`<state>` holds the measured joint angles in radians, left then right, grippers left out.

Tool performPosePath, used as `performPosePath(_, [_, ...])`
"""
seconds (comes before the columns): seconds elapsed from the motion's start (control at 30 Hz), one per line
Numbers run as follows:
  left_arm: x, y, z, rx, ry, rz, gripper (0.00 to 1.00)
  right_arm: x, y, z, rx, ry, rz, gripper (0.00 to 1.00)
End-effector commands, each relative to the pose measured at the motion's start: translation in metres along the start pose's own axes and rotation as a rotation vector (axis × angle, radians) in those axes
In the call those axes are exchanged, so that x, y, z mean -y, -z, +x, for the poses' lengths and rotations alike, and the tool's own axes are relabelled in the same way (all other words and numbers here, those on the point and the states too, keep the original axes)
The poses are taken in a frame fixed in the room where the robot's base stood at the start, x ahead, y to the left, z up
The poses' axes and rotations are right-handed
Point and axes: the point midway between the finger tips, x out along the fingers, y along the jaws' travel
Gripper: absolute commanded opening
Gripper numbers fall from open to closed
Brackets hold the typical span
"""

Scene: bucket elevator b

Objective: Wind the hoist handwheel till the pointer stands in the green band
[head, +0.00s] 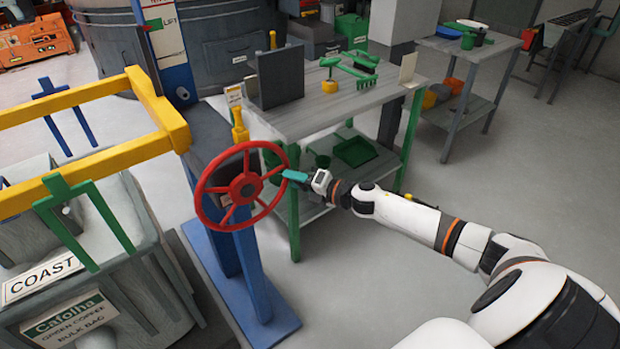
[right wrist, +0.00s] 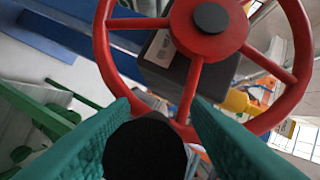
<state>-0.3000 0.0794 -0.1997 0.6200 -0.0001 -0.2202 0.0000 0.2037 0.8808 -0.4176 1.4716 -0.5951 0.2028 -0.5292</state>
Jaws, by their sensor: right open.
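The red handwheel (head: 243,186) stands upright on a blue post, with a dark hub and several spokes. My right gripper (head: 290,175) is at the right side of its rim. In the right wrist view, the teal fingers (right wrist: 160,108) are open, and part of the red rim (right wrist: 101,40) and a spoke show just beyond and between their tips; I cannot tell whether they touch. A lift board (head: 168,40) with a green mark stands behind the wheel; I cannot make out pointer and band clearly.
A grey workbench (head: 325,110) with green tools stands close behind my right gripper. A yellow rail (head: 90,100) and grey bins with a COAST label (head: 42,276) are on the left. Open floor (head: 370,270) lies at the front right.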

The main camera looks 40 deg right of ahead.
Motion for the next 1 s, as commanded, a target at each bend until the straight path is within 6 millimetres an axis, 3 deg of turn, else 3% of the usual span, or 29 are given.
performPosePath(0.6, [0.001, 0.002, 0.02, 0.0, 0.0, 0.0, 0.36, 0.0, -0.002, -0.091, 0.002, -0.001, -0.001, 0.43])
performPosePath(1.0, [0.0, 0.002, 0.021, 0.0, 0.0, 0.001, 0.36, 0.002, 0.0, -0.115, 0.0, 0.003, -0.001, 0.43])
